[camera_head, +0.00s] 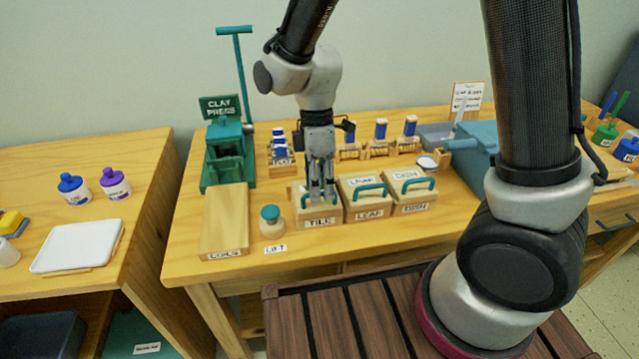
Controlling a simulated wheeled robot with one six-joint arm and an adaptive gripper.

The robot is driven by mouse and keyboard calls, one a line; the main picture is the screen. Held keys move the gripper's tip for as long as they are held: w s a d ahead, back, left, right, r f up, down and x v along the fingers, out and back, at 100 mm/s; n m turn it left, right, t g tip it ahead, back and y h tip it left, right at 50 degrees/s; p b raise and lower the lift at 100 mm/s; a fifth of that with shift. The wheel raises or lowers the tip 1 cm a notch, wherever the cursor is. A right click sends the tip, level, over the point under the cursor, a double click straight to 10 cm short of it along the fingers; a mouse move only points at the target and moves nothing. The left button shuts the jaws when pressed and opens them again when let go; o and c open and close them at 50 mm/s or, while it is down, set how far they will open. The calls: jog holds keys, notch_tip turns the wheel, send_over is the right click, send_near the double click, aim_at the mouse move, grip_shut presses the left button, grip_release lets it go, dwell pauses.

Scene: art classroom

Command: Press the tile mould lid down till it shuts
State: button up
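The tile mould (320,222) is a pale wooden box labelled TILE, at the left end of a row of three moulds on the wooden workbench. My gripper (323,197) points straight down over its lid (298,196), with the fingertips at or just above the lid top. The fingers hide the middle of the lid and most of its teal handle. I cannot tell whether the fingertips touch the lid, whether the lid is fully down, or how far the fingers are apart.
The leaf mould (369,215) and dish mould (414,208) stand close on the right. A teal-capped jar (271,223) and a wooden board (225,220) are on the left. The green clay press (226,160) stands behind. Blue-topped stamps (381,130) line the back.

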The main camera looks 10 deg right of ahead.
grip_shut()
jog(key=shift+w+r+g, duration=0.65)
jog(key=shift+w+g, duration=0.1)
jog(key=shift+g, duration=0.15)
jog(key=shift+w+r, duration=0.65)
grip_release()
jog(key=shift+f, duration=0.1)
jog(key=shift+g, duration=0.3)
